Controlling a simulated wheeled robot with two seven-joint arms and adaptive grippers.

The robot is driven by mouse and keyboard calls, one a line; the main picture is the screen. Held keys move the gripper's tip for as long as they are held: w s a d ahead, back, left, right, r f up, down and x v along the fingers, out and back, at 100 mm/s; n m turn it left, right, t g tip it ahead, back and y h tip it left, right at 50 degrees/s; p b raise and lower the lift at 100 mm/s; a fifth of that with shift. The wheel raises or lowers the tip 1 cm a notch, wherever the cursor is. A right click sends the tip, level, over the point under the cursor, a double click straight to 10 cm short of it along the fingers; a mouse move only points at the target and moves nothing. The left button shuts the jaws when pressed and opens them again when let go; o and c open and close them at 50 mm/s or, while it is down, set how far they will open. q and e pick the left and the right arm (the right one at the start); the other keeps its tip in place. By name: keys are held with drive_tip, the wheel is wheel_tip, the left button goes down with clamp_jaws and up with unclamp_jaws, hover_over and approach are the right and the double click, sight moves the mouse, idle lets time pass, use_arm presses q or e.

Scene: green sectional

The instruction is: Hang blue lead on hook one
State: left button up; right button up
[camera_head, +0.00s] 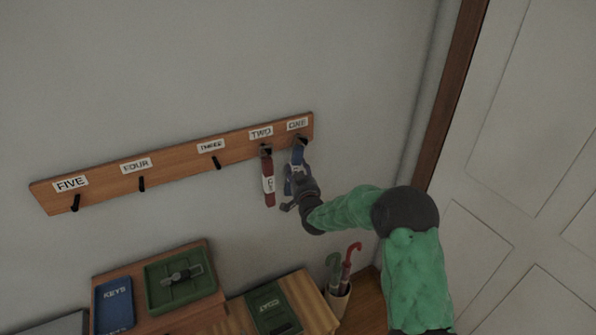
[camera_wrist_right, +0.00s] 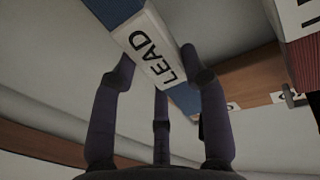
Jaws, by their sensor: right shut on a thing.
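The wooden rack (camera_head: 190,162) on the wall has hooks labelled FIVE to ONE, from left to right. The blue lead (camera_head: 298,156) is upright just below the label ONE (camera_head: 297,124); a dark bit of hook one (camera_head: 303,139) shows by its top. I cannot tell whether its loop is around the hook. My right gripper (camera_head: 294,188) is shut on the lead's lower part. In the right wrist view the blue lead (camera_wrist_right: 184,97), with its white LEAD label (camera_wrist_right: 152,52), lies between the fingers (camera_wrist_right: 160,85). My left gripper is not in view.
A red lead (camera_head: 267,166) hangs at hook two, close left of my gripper. Hooks three, four and five are bare. An umbrella holder (camera_head: 338,299) stands by the white door (camera_head: 520,150).

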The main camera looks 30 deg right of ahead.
drive_tip(key=o, duration=1)
